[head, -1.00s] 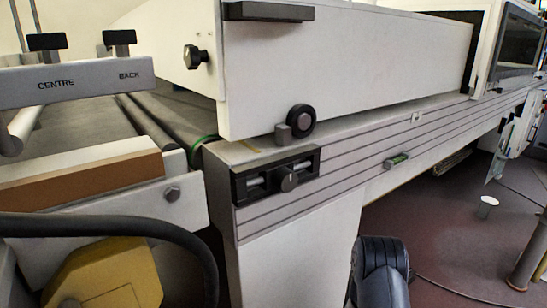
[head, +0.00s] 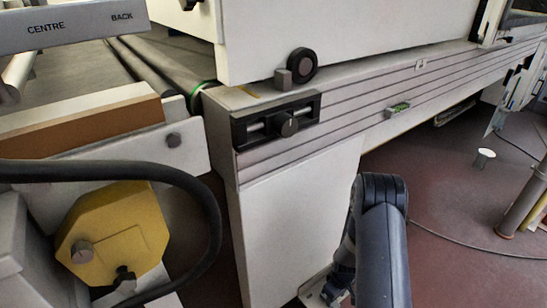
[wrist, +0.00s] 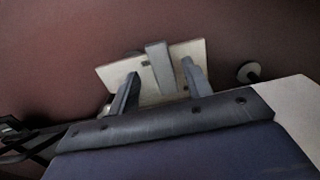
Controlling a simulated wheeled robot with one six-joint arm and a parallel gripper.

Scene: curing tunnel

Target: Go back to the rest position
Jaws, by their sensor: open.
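My gripper (wrist: 159,72) shows in the wrist view, its two dark fingers apart. A pale plate with dark holes (wrist: 112,73) lies beyond the fingers, above the red-brown floor or on it. A short grey bar (wrist: 158,60) shows between the fingertips; I cannot tell whether anything touches it. Nothing is seen clamped. In the head view my dark arm reaches down in front of the machine's pale leg panel (head: 290,220), and the fingers are not clear there.
The machine's long grooved rail (head: 360,115) runs to the back right. A yellow block (head: 115,235) and a black hose (head: 205,205) are at left. A post (head: 520,200), a small white-topped peg (head: 486,154) and a thin cable (head: 470,246) are at right. Some red-brown floor lies open.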

